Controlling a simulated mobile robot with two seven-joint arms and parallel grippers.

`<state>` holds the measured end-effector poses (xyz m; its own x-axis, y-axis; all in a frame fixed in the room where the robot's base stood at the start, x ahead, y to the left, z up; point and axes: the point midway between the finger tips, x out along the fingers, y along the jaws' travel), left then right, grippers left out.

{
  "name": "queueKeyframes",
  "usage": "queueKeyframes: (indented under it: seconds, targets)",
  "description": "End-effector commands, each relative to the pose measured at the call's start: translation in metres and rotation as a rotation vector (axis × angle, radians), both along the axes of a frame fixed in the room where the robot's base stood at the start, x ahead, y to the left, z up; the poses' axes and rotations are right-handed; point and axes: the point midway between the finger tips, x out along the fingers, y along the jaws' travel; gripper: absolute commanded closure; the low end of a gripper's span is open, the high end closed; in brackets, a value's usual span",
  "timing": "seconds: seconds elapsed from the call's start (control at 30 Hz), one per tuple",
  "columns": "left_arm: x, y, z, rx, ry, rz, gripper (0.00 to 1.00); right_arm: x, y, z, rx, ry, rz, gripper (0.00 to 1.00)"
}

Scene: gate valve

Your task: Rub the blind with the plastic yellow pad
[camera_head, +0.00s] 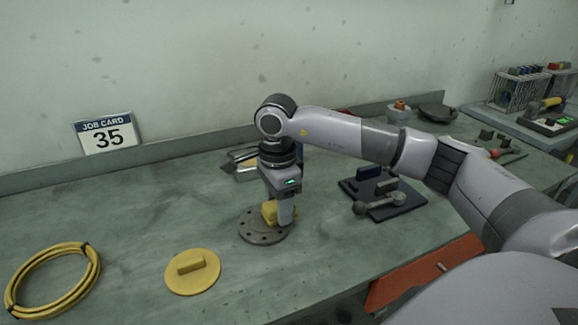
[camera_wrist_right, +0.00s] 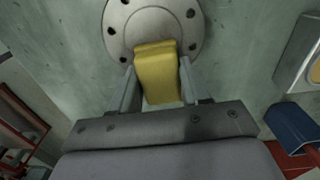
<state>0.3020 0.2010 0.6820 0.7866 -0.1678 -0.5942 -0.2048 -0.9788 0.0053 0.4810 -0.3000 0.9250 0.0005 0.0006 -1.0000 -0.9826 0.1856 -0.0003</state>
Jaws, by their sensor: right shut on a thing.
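The blind (camera_head: 258,237) is a round grey metal disc with bolt holes around its rim, lying flat on the bench. It also shows at the top of the wrist view (camera_wrist_right: 140,20). My right gripper (camera_head: 279,217) points down over the blind and is shut on the yellow pad (camera_head: 268,211). In the wrist view the pad (camera_wrist_right: 160,80) sits between the two fingers and overlaps the near part of the blind. The pad looks to be at the blind's upper face, but I cannot tell whether they touch. My left gripper is out of view.
A yellow disc with a raised grip (camera_head: 193,272) and a coiled yellow hose (camera_head: 52,281) lie on the left. A dark plate with a metal handle (camera_head: 383,196) is right of the blind. A job card (camera_head: 108,135) leans at the back.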

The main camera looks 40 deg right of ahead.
Motion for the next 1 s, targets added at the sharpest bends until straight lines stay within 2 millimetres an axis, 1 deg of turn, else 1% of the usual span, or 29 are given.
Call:
queueKeyframes:
  seconds: [0.07, 0.1, 0.13, 0.17, 0.33, 0.7, 0.83, 1.0]
  targets:
    - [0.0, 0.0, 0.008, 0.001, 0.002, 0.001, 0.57, 0.0, 0.0, 0.011, 0.0, -0.001, -0.001, 0.82]
    - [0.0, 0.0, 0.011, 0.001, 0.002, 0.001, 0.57, 0.0, 0.001, 0.023, 0.0, -0.004, -0.001, 0.82]
    - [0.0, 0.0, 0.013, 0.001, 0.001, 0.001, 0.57, -0.001, 0.0, 0.03, 0.0, -0.004, -0.001, 0.82]
    - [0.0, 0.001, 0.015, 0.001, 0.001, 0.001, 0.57, -0.001, 0.001, 0.029, -0.001, 0.0, -0.002, 0.82]
    - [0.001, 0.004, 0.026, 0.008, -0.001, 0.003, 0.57, -0.002, 0.001, 0.044, -0.001, 0.0, -0.005, 0.82]
    - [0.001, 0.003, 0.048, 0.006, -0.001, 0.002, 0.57, -0.004, 0.003, 0.077, 0.0, 0.0, -0.009, 0.82]
    - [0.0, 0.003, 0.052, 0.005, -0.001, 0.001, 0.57, -0.004, 0.003, 0.083, 0.0, 0.0, -0.01, 0.82]
    - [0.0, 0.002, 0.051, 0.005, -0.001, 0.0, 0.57, -0.004, 0.003, 0.083, 0.0, 0.0, -0.01, 0.82]
